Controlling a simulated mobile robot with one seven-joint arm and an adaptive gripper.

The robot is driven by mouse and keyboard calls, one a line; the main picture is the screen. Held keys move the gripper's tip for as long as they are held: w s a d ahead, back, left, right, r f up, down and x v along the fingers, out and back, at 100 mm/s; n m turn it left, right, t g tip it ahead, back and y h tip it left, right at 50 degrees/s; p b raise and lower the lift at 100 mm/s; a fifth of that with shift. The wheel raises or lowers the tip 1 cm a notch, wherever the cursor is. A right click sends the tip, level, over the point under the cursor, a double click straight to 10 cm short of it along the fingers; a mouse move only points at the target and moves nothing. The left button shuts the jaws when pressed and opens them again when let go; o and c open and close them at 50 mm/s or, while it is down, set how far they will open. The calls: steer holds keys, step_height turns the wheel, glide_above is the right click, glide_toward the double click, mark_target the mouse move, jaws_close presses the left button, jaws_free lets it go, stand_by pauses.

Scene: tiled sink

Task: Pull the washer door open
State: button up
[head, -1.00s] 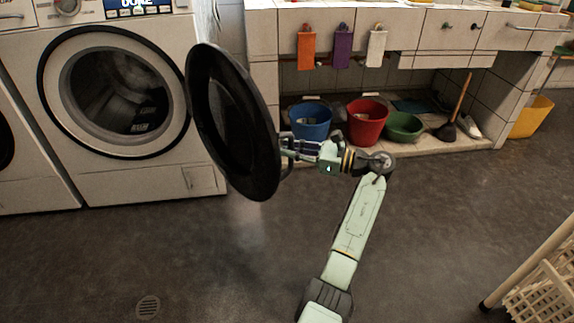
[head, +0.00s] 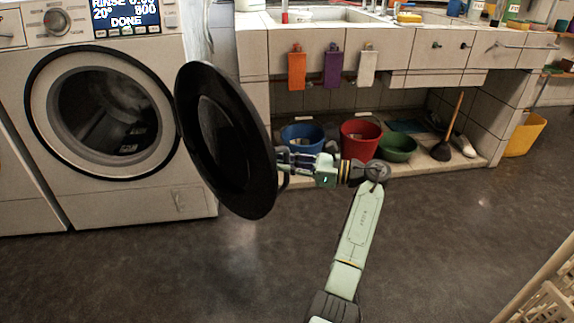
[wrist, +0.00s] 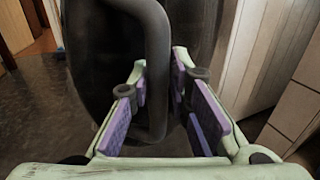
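The washer (head: 100,190) stands at the left in the head view, its round drum opening (head: 105,115) uncovered. Its black round door (head: 225,140) is swung wide open, standing out from the front to the right of the opening. My gripper (head: 285,163) is at the door's outer right edge. In the wrist view the door's dark curved handle (wrist: 156,50) passes between my two purple-padded fingers (wrist: 158,95). The fingers stand apart on either side of the handle, with some gap showing. Whether either pad touches it is hard to tell.
Behind my arm, a blue tub (head: 302,138), a red bucket (head: 360,140) and a green bowl (head: 397,148) sit under the tiled sink counter (head: 430,55). The grey floor (head: 150,270) before the washer is clear.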

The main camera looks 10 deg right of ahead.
steer(key=o, duration=0.3)
steer(key=shift+d, duration=0.15)
steer(key=v, duration=1.1)
steer(key=shift+s+d, duration=0.25)
steer(key=shift+d, duration=0.1)
